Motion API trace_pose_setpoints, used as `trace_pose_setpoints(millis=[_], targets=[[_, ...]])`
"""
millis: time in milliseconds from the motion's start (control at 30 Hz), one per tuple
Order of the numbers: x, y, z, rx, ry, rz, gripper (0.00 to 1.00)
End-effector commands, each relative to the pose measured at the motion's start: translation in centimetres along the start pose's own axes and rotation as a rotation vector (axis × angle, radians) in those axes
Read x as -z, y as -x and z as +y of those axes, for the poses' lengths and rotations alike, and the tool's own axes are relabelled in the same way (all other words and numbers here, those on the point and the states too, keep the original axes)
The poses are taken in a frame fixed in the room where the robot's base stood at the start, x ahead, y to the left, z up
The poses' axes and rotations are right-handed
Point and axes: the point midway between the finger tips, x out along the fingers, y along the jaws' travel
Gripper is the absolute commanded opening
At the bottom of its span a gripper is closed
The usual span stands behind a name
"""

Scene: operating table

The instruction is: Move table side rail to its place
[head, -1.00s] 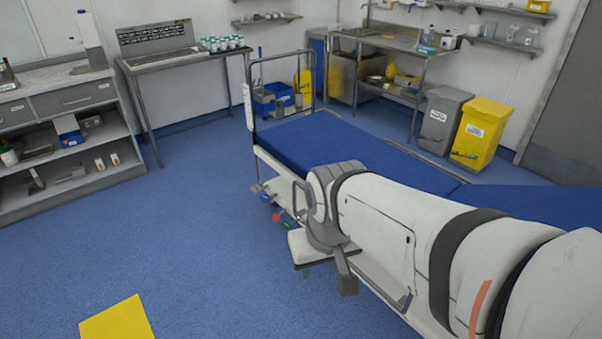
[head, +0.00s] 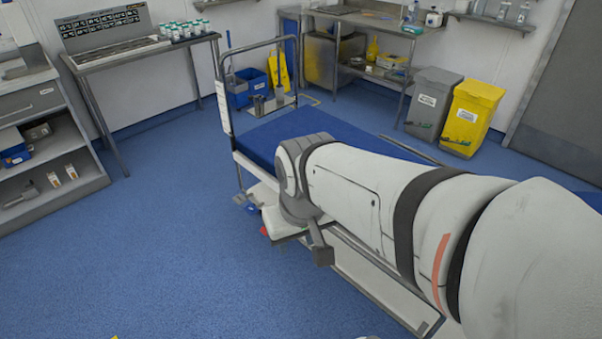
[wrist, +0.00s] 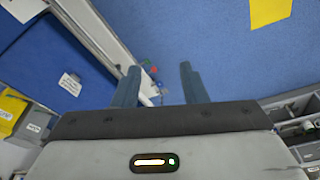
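The operating table shows in the head view with a blue mattress (head: 265,140) and an upright end rail (head: 258,43). A grey side bar (head: 382,288) runs low along its near side, partly behind my arm. Another thin grey bar (head: 412,150) shows along the far edge. I cannot tell for sure which is the side rail. In the wrist view, the pale long edge of the table (wrist: 98,30) lies left of and beyond the fingers. My gripper (wrist: 159,78) is open, with a clear gap and nothing held. In the head view its fingers are hard to make out.
A side table with bottles (head: 186,30) and a shelf unit (head: 75,150) stand at the left. A grey bin (head: 433,100) and a yellow bin (head: 470,118) stand at the back right. Blue floor at the near left is clear. A yellow sheet (wrist: 268,10) lies on the floor.

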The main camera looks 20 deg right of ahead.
Motion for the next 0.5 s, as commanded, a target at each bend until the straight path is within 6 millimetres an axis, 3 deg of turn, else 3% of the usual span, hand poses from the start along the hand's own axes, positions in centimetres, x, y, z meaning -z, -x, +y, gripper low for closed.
trace_pose_setpoints(millis=[267, 367, 500], targets=[[-0.1, -0.4, 0.1, -0.006, 0.010, -0.010, 0.39], [-0.6, -2.1, 1.0, -0.042, 0.067, -0.068, 0.39], [-2.3, -6.9, 4.7, -0.150, 0.262, -0.267, 0.39]])
